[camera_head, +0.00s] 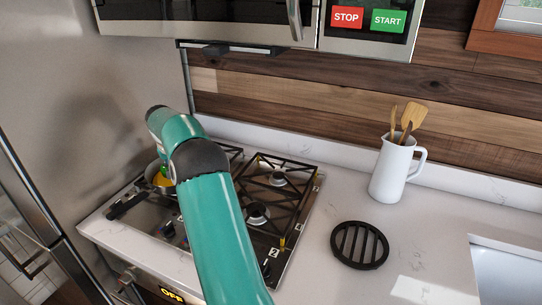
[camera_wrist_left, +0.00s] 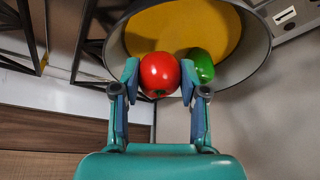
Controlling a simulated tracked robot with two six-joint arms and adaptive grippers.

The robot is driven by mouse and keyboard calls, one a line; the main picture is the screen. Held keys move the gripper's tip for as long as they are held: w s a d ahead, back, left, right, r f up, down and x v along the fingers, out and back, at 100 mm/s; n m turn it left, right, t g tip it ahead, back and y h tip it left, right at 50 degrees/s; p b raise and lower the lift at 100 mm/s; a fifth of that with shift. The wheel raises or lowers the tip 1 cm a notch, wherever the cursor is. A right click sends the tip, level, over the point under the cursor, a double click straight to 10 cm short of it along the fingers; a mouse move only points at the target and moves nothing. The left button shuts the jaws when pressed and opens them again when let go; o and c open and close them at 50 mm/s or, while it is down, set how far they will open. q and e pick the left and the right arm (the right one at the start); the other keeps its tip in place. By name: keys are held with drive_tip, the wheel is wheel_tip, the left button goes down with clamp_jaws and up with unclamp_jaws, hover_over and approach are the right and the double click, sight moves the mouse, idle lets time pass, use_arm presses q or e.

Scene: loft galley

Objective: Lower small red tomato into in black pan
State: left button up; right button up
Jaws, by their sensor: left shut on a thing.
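The small red tomato (camera_wrist_left: 159,74) is between the fingers of my left gripper (camera_wrist_left: 160,82) in the left wrist view. The gripper is shut on it. Tomato and fingertips overlap the near side of the pan (camera_wrist_left: 262,50) in that view; I cannot tell how high the tomato is above the pan's floor. The pan has a grey wall and a yellow inside. A green item (camera_wrist_left: 201,65) is in the pan, right of the tomato. In the head view, my teal arm hides the tomato, the gripper and most of the pan (camera_head: 152,174) on the stove's left.
The gas stove (camera_head: 262,212) has black grates. A white jug (camera_head: 393,170) with wooden utensils stands on the counter to the right. A round black trivet (camera_head: 359,245) lies in front of it. A microwave (camera_head: 220,20) hangs above, and a tall steel surface (camera_head: 85,90) stands left.

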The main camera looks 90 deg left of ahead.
use_arm(q)
drive_tip(key=shift+f+b, duration=1.5)
drive_tip(key=shift+f, duration=0.7)
idle(0.6)
drive_tip(key=o, duration=1.1)
drive_tip(key=shift+o, duration=0.2)
drive_tip(key=shift+r, duration=0.1)
